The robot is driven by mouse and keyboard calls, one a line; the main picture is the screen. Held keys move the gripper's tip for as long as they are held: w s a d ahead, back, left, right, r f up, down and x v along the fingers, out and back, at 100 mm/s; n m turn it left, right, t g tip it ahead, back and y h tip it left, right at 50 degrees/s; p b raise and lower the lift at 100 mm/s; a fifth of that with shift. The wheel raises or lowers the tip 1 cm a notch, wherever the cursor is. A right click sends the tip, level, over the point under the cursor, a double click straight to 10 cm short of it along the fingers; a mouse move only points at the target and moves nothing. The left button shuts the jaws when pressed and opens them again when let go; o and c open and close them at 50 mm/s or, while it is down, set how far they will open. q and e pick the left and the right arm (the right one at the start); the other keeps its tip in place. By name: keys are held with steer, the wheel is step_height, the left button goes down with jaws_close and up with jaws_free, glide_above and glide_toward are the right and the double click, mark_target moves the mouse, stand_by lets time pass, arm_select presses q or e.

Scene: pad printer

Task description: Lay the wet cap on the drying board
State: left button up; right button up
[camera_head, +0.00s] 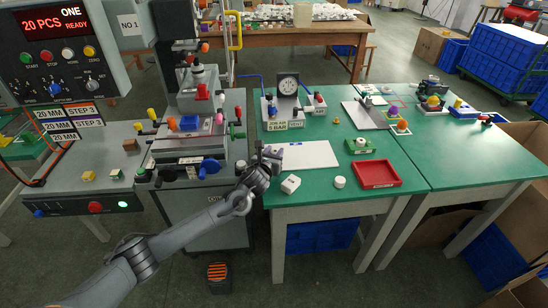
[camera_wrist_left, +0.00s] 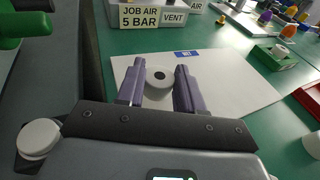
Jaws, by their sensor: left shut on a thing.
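My left gripper (camera_head: 272,153) is at the left edge of the drying board (camera_head: 312,157), a flat white sheet on the green table. In the head view the cap is hidden by or blends with the gripper. My right gripper is not in view.
The air box with a gauge (camera_head: 288,88) stands behind the board. A green fixture (camera_head: 360,146) and a red tray (camera_head: 376,174) are to the right. The printer (camera_head: 190,120) stands left.

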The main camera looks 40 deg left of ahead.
arm_select(q)
steer(key=shift+f, duration=0.4)
steer(key=o, duration=0.6)
steer(key=shift+f, duration=0.1)
steer(key=shift+c, duration=0.2)
steer(key=o, duration=0.4)
steer(key=shift+o, duration=0.2)
